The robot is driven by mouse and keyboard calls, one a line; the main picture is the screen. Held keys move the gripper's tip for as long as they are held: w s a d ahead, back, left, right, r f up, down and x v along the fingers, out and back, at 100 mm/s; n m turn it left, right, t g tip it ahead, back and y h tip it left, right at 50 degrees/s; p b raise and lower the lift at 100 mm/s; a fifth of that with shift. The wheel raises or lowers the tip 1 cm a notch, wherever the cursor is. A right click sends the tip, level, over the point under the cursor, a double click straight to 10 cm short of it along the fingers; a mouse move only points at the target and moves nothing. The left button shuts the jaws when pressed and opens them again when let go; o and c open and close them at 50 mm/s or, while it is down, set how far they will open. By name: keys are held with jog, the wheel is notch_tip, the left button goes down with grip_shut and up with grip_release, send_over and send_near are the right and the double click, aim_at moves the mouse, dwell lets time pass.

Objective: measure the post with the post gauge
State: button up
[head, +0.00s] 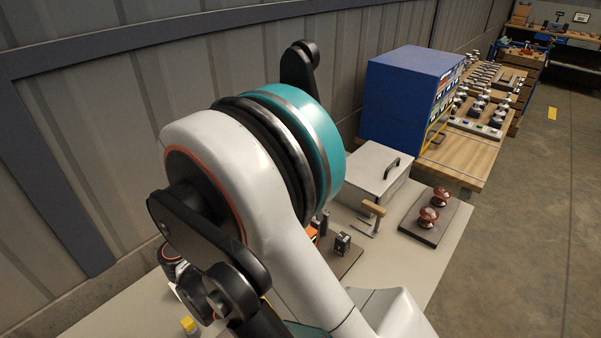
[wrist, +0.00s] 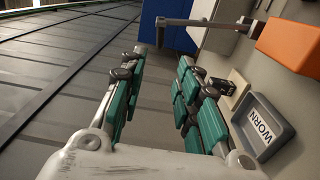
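My gripper (wrist: 163,62) is open and empty in the wrist view, its green-padded fingers apart with only grey wall panelling between them. Two brown ribbed insulator posts (head: 428,216) stand upright on a dark board (head: 416,236) at the right of the bench in the head view. A T-shaped tool with a wooden handle (head: 373,209) stands left of them. I cannot tell which item is the post gauge. My arm hides much of the bench in the head view.
A grey tray marked WORN (wrist: 264,128) and an orange block (wrist: 291,45) lie right of my fingers. A lidded metal box (head: 369,178) and a blue cabinet (head: 408,95) stand farther back. A small dark device (head: 342,244) is near my arm.

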jog(key=b+x, duration=0.2)
jog(key=x, duration=1.1)
jog(key=shift+w+d, duration=0.2)
jog(key=shift+d, duration=0.05)
jog(key=shift+c, duration=0.6)
grip_shut()
